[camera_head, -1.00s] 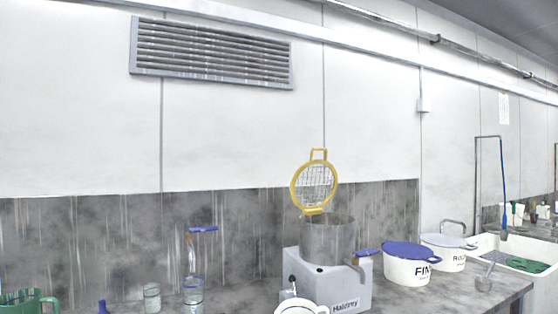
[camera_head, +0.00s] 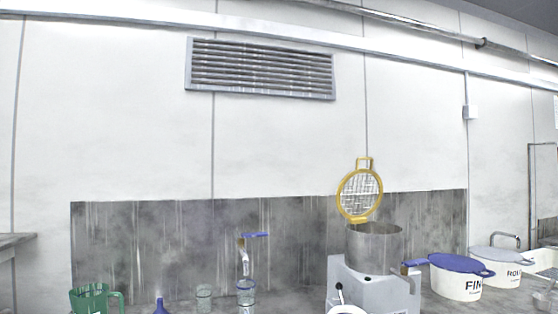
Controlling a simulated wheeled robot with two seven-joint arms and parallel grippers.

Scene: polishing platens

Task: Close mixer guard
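The mixer (camera_head: 375,288) stands on the counter right of centre, a grey base with a steel bowl (camera_head: 375,247) on top. Its guard (camera_head: 360,193) is a round yellow ring with a wire mesh and a yellow handle loop at the top. The guard is raised, standing nearly upright at the back of the bowl, so the bowl's top is uncovered. Neither of my grippers shows in the head view.
Right of the mixer stand a white pot with a blue lid (camera_head: 458,275) and a white pot with a grey lid (camera_head: 497,265). To the left are a green jug (camera_head: 90,299), a blue funnel (camera_head: 160,306), and glass jars (camera_head: 204,297). A wall vent (camera_head: 262,68) is above.

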